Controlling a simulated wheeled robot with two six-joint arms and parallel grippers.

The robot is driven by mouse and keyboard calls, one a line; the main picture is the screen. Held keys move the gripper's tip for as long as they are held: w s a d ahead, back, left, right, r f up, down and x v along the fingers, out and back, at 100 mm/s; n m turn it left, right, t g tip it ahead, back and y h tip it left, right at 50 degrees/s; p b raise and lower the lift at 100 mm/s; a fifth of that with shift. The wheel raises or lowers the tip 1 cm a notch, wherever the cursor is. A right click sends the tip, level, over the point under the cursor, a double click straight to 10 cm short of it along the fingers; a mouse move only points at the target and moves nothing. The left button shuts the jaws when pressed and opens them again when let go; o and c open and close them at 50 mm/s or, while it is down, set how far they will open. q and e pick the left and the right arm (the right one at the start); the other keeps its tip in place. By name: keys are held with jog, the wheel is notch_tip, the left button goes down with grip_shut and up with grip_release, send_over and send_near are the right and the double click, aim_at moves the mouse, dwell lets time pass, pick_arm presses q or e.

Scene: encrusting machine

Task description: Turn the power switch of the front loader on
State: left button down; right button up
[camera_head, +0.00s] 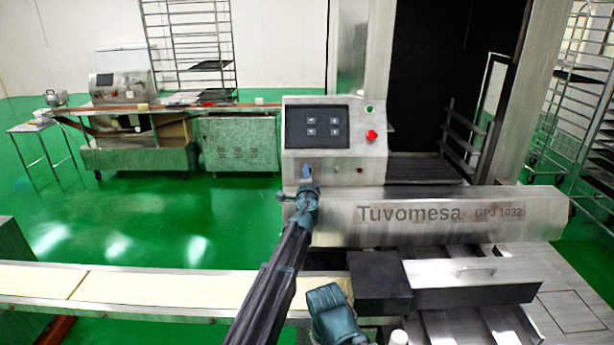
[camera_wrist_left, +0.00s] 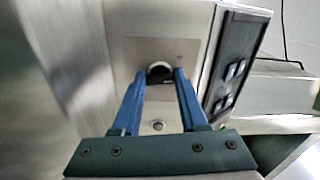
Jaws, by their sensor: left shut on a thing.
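The front loader (camera_head: 440,216) is a steel machine lettered "Tuvomesa GPJ 1032", with a control box (camera_head: 334,166) at its left end. My left gripper (camera_head: 306,172) reaches up to the lower left of this box. In the left wrist view its two blue fingers (camera_wrist_left: 160,76) are shut on a small dark switch knob (camera_wrist_left: 159,68) with a pale round rim, set on a square plate. The gripper hides the switch in the head view. A teal part of my right arm shows at the bottom of the head view; its jaws cannot be made out.
The box carries a dark display (camera_head: 318,127), a green button (camera_head: 369,109) and a red knob (camera_head: 371,136). A black block (camera_head: 379,283) stands below the loader's front. A conveyor (camera_head: 130,290) runs at lower left. Green floor behind it is clear.

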pick_arm(q)
jog(key=m, duration=0.5)
jog(key=shift+m, duration=0.3)
jog(key=shift+d+m, duration=0.1)
jog(key=shift+m, duration=2.2)
jog(key=shift+s, duration=0.1)
jog(key=shift+c, duration=2.2)
grip_release()
jog(key=s, duration=1.3)
jog(key=shift+s, duration=0.35)
